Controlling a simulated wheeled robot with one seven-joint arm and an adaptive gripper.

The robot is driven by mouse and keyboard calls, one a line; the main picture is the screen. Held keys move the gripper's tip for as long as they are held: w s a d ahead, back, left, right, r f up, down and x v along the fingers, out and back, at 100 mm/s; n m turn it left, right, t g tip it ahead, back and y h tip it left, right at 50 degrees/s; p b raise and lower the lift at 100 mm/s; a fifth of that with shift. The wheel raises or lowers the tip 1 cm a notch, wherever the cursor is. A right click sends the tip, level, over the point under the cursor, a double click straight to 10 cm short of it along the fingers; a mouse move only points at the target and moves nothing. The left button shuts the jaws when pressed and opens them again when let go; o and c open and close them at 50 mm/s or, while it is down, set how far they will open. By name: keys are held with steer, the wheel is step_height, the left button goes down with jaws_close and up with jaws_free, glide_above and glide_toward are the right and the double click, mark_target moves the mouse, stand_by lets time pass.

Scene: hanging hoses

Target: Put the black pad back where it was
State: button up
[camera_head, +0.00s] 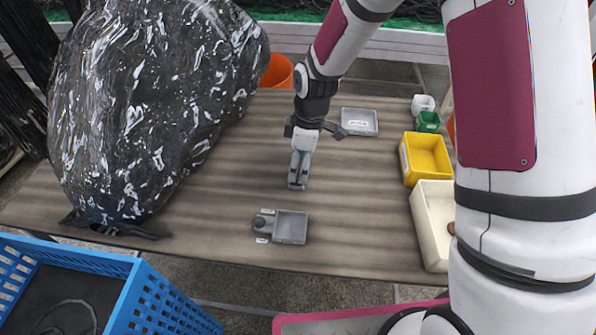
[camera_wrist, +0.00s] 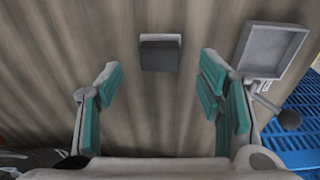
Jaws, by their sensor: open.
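The pad shows ahead of the gap between the fingertips, apart from both. In the head view my gripper (camera_head: 299,178) points down over the middle of the table. There I cannot tell the pad from the dark fingertips.
A grey square tray (camera_head: 291,228) with a round knob lies near the front edge; it also shows in the wrist view (camera_wrist: 271,48). Another grey tray (camera_head: 359,121) lies behind. Yellow (camera_head: 427,158) and cream (camera_head: 433,226) bins stand right. A wrapped black bundle (camera_head: 150,100) fills the left.

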step_height(320, 180, up, 7)
steer(key=shift+d+f, duration=0.15)
steer(key=shift+d, duration=0.25)
steer(key=s+d+r+m+t+h, duration=0.1)
steer(key=s+d+r+m, duration=0.35)
steer(key=r, duration=0.35)
steer(key=s+d+r+m, duration=0.3)
steer(key=s+d+r, duration=0.1)
steer(key=s+r, duration=0.25)
steer(key=s+d+r+m, duration=0.2)
steer(key=s, duration=0.3)
steer(key=s+d+r+m+t, duration=0.1)
steer(key=s+m, duration=0.2)
steer(key=s, duration=0.3)
steer(key=s+d+r+m, duration=0.2)
steer(key=s+m, duration=0.1)
steer(key=s, duration=0.3)
steer(key=shift+s+d+r+t, duration=0.15)
steer(key=shift+d+r+t, duration=0.15)
steer(key=shift+d+t, duration=0.1)
steer(key=shift+t, duration=0.6)
step_height(320, 180, up, 6)
steer(key=p, duration=0.5)
steer(key=shift+f, duration=0.1)
